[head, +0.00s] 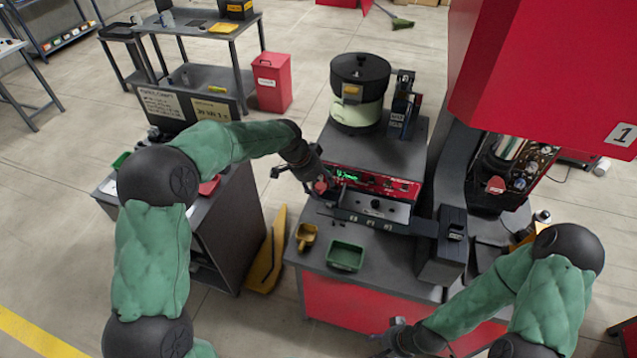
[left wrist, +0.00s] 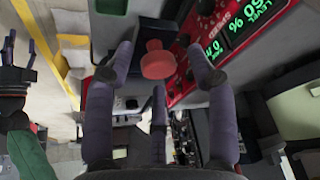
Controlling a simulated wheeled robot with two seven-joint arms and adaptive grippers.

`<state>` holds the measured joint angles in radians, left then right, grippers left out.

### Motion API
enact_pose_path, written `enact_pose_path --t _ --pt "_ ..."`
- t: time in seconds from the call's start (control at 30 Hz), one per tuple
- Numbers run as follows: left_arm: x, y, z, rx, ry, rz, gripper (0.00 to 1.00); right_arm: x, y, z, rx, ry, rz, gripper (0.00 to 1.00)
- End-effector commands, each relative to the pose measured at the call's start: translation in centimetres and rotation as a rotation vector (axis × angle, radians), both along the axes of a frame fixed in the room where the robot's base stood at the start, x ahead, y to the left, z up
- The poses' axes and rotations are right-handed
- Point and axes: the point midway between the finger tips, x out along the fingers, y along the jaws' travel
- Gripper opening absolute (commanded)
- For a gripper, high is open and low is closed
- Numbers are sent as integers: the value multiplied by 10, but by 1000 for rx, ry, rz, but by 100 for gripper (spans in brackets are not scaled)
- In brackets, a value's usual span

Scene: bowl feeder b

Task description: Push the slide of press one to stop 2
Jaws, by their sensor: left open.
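Press one (head: 560,75) is the red machine at the right, marked 1. In front of the feeder, a dark rail with pale marks (head: 366,221) runs to a dark block (head: 447,240). I cannot read its stop numbers or tell for sure which part is the slide. My left gripper (head: 318,184) is open at the rail's left end, beside a red knob. In the left wrist view the red knob (left wrist: 158,60) stands on a dark block, between my spread fingers (left wrist: 160,62); contact is unclear. My right gripper (head: 386,338) is low at the front, fingers apart and empty.
The bowl feeder (head: 358,95) stands behind the red control panel (head: 375,182) with green digits. A green tray (head: 345,256) and a yellow scoop (head: 306,236) lie on the bench in front of the rail. A red bin (head: 272,82) stands behind.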

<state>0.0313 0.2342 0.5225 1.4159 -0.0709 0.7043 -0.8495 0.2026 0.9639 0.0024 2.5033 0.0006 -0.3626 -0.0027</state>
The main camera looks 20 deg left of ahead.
Motion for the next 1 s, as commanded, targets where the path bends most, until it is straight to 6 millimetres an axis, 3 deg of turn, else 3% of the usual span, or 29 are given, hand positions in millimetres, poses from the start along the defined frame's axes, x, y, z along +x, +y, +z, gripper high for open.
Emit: enact_pose_path --t 0.23,0.43,0.77,1.0 --pt "0 0 0 0 0 0 56 0 0 0 0 0 0 56" --pt "0 0 0 0 -1 0 0 0 0 0 0 0 0 56" --pt "1 -3 1 -1 -4 0 0 0 0 0 0 0 0 56" --pt "1 -31 1 0 -7 -4 0 0 0 -1 0 0 0 56"
